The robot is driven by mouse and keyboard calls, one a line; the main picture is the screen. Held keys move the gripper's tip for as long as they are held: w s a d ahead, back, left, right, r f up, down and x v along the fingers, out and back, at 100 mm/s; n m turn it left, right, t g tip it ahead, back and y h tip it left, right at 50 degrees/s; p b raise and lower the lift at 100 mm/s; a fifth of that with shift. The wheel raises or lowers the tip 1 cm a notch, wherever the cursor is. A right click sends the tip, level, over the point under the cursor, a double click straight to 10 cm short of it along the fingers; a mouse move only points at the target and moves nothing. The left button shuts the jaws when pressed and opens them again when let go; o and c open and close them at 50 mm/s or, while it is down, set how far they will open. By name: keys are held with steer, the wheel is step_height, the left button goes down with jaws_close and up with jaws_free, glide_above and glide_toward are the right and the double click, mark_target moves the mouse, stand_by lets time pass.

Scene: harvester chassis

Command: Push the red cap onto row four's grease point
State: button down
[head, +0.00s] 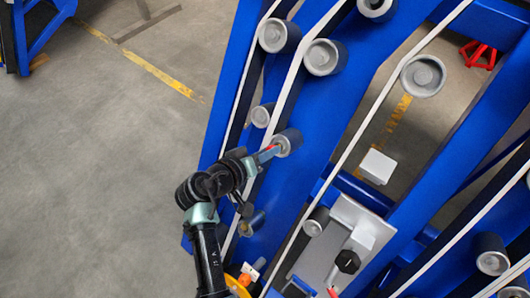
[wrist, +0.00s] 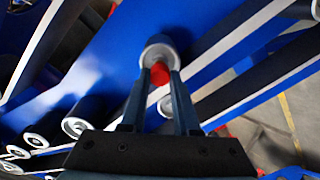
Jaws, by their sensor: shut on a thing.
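My gripper (head: 268,153) reaches in from the lower left in the head view, its tips close to the grey end of a roller (head: 288,142) on the blue chassis. In the wrist view my gripper (wrist: 160,80) is shut on the red cap (wrist: 160,74), which sits between the fingertips in front of the roller's round end (wrist: 159,50). A brighter red piece shows farther back between the fingers; I cannot tell if it is part of the cap. The grease point is hidden behind the cap and fingers. Whether the cap touches the roller end is unclear.
Other rollers (head: 323,57) and pale belts run along the blue beams. A grey plate (head: 345,215) with a black knob is at lower right. A red stand (head: 478,53) is on the floor at upper right. Open grey floor (head: 90,170) lies left.

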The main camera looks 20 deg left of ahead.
steer(key=shift+b+x, duration=0.5)
steer(key=shift+x, duration=0.25)
steer(key=c, duration=0.6)
jaws_free()
steer(key=shift+o, duration=0.2)
steer(key=v, duration=1.3)
